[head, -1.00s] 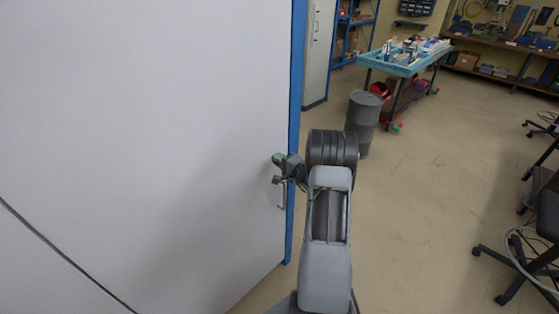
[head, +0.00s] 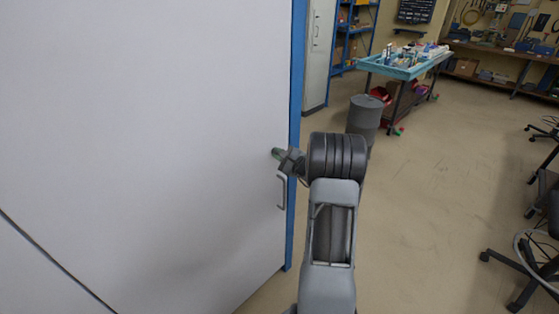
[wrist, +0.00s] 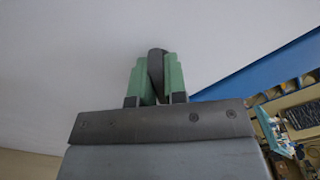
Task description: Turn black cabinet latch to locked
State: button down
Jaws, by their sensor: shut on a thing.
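The black latch (wrist: 157,62) shows in the wrist view between the two green fingers of my gripper (wrist: 156,78). The fingers are shut on it, against the white cabinet door (head: 150,120). The latch looks slightly tilted between the fingers; its exact angle is partly hidden by them. In the head view my gripper (head: 277,153) is at the door's right edge, just above the metal pull handle (head: 281,191). The latch itself is hidden there behind the gripper.
A blue cabinet frame (head: 296,100) runs along the door's right edge. Beyond it are a grey bin (head: 364,114) and a blue-topped cart (head: 405,66) with items on it. Black chairs stand at the far right. The floor between is open.

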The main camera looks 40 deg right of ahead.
jog(key=m+b, duration=0.1)
jog(key=m, duration=0.4)
jog(key=shift+m+b, duration=0.3)
jog(key=shift+b, duration=0.1)
jog(key=shift+m, duration=2.3)
jog(key=c, duration=1.2)
grip_release()
jog(key=shift+o, duration=0.2)
jog(key=s+d+b, duration=0.2)
jog(key=s, duration=1.1)
jog(key=shift+s+d, duration=0.2)
jog(key=shift+s, duration=0.1)
